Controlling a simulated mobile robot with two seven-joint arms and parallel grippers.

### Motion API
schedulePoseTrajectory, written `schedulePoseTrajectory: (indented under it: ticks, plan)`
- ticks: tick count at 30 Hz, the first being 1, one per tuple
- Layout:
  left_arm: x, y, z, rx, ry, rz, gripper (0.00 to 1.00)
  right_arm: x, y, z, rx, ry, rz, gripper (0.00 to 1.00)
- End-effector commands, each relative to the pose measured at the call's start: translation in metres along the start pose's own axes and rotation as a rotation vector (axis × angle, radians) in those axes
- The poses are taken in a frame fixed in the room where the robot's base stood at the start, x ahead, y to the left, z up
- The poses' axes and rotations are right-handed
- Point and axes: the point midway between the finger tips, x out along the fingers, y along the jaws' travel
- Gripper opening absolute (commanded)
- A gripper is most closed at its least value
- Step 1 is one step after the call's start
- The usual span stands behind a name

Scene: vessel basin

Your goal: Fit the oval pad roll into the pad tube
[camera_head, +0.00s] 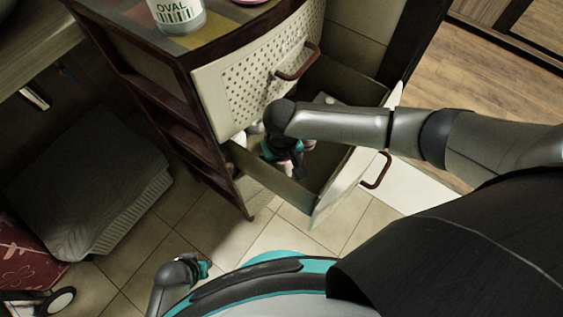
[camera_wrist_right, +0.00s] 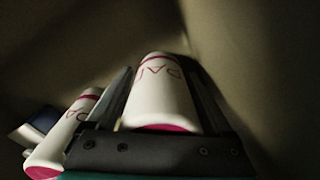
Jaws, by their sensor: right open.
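A white container with a label reading OVAL (camera_head: 180,12) stands on the cabinet top, cut off by the upper edge of the head view. My right gripper (camera_head: 285,160) reaches down into the open drawer. In the right wrist view its two fingers stand open, one on each side of a white roll (camera_wrist_right: 160,92) with a magenta end and magenta letters. I cannot tell whether they touch it. A second, similar white roll (camera_wrist_right: 66,132) lies left of the left finger. My left gripper (camera_head: 205,268) is low at the lower left, away from the cabinet; its jaws are unclear.
The drawer (camera_head: 333,190) is pulled out below a shut, perforated drawer (camera_head: 255,80). Its walls stand close around my right gripper. A dark blue and white item (camera_wrist_right: 38,122) lies left of the rolls. A grey cushion (camera_head: 95,190) is on the left; the tiled floor between is clear.

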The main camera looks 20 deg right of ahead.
Motion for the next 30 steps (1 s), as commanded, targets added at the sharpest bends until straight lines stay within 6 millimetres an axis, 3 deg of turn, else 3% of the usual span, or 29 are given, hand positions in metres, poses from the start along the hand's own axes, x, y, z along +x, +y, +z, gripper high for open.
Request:
schedulePoseTrajectory:
  ticks: [6,24,30]
  plan:
    - [-0.0003,0.0001,0.0,0.0,-0.001,0.0,0.45,-0.0003,-0.0002,-0.0001,0.0,0.0,0.0,0.84]
    - [-0.0001,0.0,-0.0001,-0.001,0.0,0.0,0.45,-0.0002,-0.0002,0.0001,0.0,0.0,0.0,0.16]
    - [0.0,0.0003,0.0004,0.0,-0.001,0.001,0.45,-0.0003,-0.0002,0.0,0.0,0.0,0.0,0.15]
